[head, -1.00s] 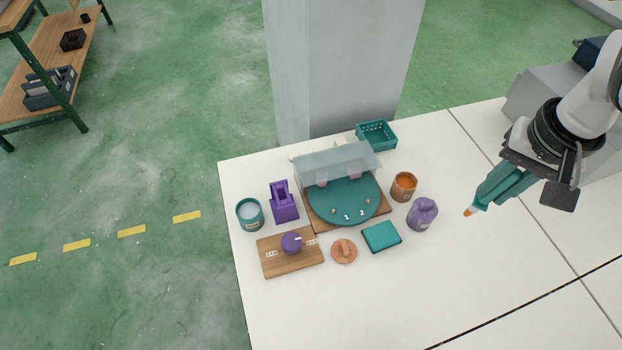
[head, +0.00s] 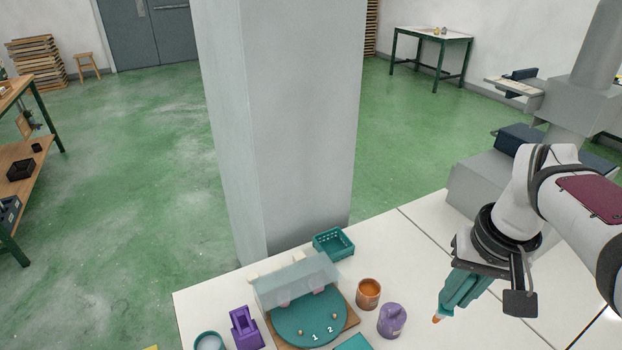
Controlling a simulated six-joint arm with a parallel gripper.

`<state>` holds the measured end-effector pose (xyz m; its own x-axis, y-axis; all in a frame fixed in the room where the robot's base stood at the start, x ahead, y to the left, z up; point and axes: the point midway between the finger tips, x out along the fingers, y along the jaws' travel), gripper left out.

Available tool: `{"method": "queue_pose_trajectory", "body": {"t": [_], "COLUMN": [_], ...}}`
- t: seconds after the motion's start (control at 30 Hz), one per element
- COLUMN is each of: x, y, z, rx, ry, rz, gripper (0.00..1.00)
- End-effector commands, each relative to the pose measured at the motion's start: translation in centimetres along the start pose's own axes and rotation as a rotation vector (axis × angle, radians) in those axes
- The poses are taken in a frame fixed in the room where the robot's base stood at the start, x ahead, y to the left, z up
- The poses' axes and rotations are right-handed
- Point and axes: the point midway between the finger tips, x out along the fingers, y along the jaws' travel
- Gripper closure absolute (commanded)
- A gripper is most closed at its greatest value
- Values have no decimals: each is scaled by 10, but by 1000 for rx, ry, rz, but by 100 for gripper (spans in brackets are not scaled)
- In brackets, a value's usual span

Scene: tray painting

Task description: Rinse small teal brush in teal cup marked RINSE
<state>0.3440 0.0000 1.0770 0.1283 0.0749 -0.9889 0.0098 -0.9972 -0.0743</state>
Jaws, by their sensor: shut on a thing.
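My gripper (head: 452,301), with teal fingers, is in the head view at right, above the white table and tilted down to the left. It is shut on the small teal brush (head: 437,318). Only the brush's orange-tipped end shows below the fingers; the rest is hidden or blends with them. The teal cup (head: 206,336) stands far to the left of the gripper, at the picture's bottom edge, partly cut off. It holds something pale. Its marking cannot be read here.
Between gripper and cup stand a purple lidded jar (head: 391,321), an orange cup (head: 368,293), a teal turntable (head: 309,318) under a clear cover (head: 297,281), and a purple holder (head: 244,328). A teal basket (head: 333,243) is behind. A grey pillar (head: 290,130) rises beyond the table.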

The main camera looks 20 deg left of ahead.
Motion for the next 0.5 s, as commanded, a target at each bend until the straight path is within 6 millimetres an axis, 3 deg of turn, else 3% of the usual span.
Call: {"method": "queue_pose_trajectory", "body": {"t": [0.3, 0.37, 0.5], "x": [2, 6, 23], "y": [-7, -19, -73], "z": [-3, -7, -20], "rx": [-1, -4, -10], "ry": [-2, -6, -15], "rz": [0, -1, -1], "gripper": [100, 100, 100]}}
